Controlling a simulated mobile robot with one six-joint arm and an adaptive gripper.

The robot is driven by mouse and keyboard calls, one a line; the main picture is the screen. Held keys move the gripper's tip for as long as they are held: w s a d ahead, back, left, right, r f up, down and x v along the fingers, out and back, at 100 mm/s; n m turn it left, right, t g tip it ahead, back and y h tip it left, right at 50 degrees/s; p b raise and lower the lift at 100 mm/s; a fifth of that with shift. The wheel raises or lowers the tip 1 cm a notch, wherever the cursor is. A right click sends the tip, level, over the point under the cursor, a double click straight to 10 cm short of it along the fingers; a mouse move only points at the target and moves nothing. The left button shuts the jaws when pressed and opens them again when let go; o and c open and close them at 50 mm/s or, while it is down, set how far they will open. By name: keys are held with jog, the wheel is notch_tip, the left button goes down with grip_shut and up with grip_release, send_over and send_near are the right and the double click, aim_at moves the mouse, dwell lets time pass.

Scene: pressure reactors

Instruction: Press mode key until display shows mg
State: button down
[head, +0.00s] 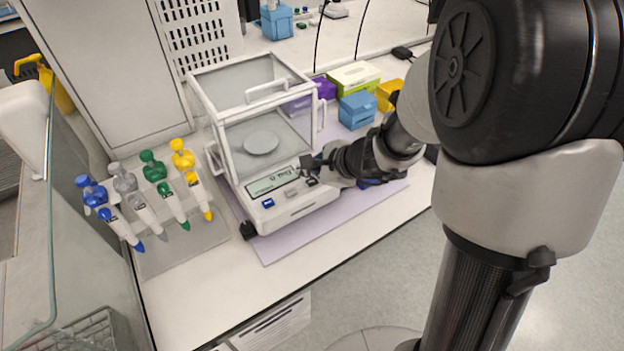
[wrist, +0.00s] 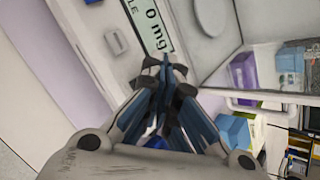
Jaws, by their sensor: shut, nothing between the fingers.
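A white analytical balance (head: 305,208) with a glass draft shield stands on the bench. Its lit display (head: 272,182) is on the front panel; in the wrist view the display (wrist: 151,22) reads "0 mg". A blue key (head: 267,202) and a grey key (head: 291,194) show in front of the display, and a grey key (wrist: 115,42) shows in the wrist view. I cannot read which is the mode key. My gripper (head: 307,163) is shut and empty, its tips at the display's right end, also in the wrist view (wrist: 165,65). The tips hide part of the panel; contact cannot be told.
A rack of several pipettes (head: 160,230) stands left of the balance. A purple box (head: 323,88), a green-white box (head: 353,76), a blue box (head: 357,109) and a yellow box (head: 389,94) stand behind right. The balance sits on a lilac mat (head: 275,250). The front bench strip is clear.

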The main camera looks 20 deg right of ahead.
aim_at(310, 183)
jog(key=shift+r, duration=0.15)
jog(key=shift+r+p, duration=2)
jog(key=shift+r, duration=0.35)
